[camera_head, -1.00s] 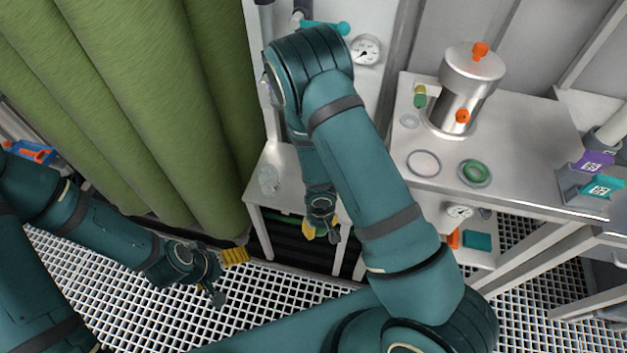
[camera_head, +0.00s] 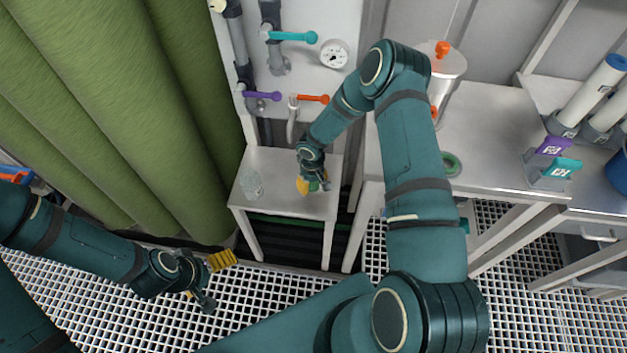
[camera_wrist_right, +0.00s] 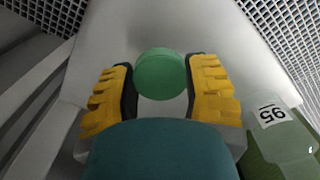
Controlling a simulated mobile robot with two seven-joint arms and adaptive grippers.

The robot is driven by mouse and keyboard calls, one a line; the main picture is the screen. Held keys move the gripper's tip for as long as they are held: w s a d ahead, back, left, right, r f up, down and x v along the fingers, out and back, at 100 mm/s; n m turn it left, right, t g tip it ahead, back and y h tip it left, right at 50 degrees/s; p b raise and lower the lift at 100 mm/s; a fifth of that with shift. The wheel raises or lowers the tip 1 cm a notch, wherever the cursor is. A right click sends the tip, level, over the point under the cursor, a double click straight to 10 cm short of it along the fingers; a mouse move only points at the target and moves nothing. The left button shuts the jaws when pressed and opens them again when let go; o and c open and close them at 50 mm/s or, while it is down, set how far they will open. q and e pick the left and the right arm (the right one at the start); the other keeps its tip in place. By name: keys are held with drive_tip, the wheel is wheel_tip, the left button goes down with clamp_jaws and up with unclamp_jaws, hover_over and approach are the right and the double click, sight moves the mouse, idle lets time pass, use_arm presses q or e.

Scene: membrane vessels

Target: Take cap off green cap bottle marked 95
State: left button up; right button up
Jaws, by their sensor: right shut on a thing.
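The bottle marked 95 is a clear, pale bottle (camera_head: 251,182) on the small grey table. Its body and "95" label also show at the lower right of the right wrist view (camera_wrist_right: 280,130). No cap is visible on it in the head view. My right gripper (camera_head: 313,184) is over the right part of that table, right of the bottle. Its yellow fingers are shut on a round green cap (camera_wrist_right: 161,75), apart from the bottle; no bottle shows under the cap. My left gripper (camera_head: 214,282) is open and empty over the floor grating.
The small table (camera_head: 285,205) has bare room between bottle and gripper. Behind it is a panel with a teal handle (camera_head: 292,36), a purple handle (camera_head: 262,95), an orange handle (camera_head: 312,98) and a gauge (camera_head: 334,54). A green curtain (camera_head: 110,110) hangs left. A steel bench (camera_head: 490,150) stands right.

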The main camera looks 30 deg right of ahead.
drive_tip(key=w+d, duration=0.1)
drive_tip(key=w, duration=0.1)
drive_tip(key=shift+w+d, duration=0.3)
drive_tip(key=shift+d, duration=0.1)
drive_tip(key=shift+f+b, duration=0.5)
drive_tip(key=shift+f, duration=1.3)
drive_tip(key=o, duration=1.2)
drive_tip(key=shift+f, duration=0.1)
drive_tip(key=shift+o, duration=0.2)
drive_tip(key=shift+r, duration=0.35)
wheel_tip(320, 180, up, 12)
drive_tip(key=p, duration=0.2)
drive_tip(key=shift+f, duration=0.2)
